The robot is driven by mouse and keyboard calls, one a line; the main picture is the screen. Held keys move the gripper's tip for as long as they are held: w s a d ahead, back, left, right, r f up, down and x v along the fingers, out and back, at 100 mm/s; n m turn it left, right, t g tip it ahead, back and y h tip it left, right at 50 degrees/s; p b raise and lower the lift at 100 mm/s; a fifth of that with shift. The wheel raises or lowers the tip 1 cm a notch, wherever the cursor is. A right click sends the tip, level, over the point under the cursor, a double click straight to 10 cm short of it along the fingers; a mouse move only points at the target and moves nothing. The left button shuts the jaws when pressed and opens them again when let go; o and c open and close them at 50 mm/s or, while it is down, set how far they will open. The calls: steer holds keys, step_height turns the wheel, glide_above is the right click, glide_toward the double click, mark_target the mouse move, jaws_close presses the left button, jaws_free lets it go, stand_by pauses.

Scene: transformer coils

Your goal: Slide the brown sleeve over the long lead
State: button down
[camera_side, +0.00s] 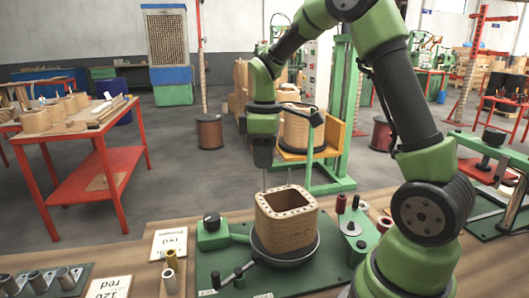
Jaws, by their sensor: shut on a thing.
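A tan, square wooden-looking coil (287,222) stands upright on a round dark plate. Two thin grey leads rise from its back edge: one (263,180) at the left, one (289,177) at the right. My gripper (263,163) points down at the top of the left lead, behind the coil's upper rim. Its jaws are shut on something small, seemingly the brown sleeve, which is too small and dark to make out. I cannot tell whether the sleeve is around the lead or just above it.
The green fixture base (215,262) carries a clamp block (211,232) and a black-knobbed handle (238,272).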

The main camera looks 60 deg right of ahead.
mark_target(265, 191)
steer(key=shift+f, duration=0.75)
steer(key=shift+f, duration=0.35)
steer(key=shift+f, duration=0.5)
stand_by(0.3)
steer(key=shift+f, duration=0.3)
steer(key=shift+f, duration=0.15)
stand_by(0.3)
steer(key=shift+f, duration=0.45)
